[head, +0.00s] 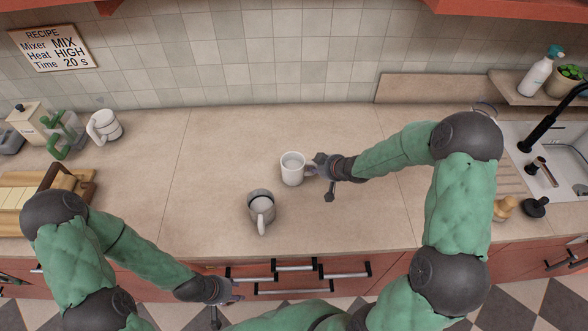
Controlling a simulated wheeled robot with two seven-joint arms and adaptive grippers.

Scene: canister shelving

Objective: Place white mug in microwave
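A white mug (291,169) stands upright near the middle of the counter, its handle to the right. My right gripper (323,180) is at the handle side of this mug, with its fingers spread apart. I cannot tell whether it touches the handle. A grey mug (261,208) stands closer to the front edge, its handle towards me. No microwave is in view.
The counter (220,150) is clear around the two middle mugs. A wooden bread holder (75,180) and a green mixer-like item (62,133) are at the left. A sink (560,160) with a black tap (552,120) is at the right. Drawers (290,278) lie below the front edge.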

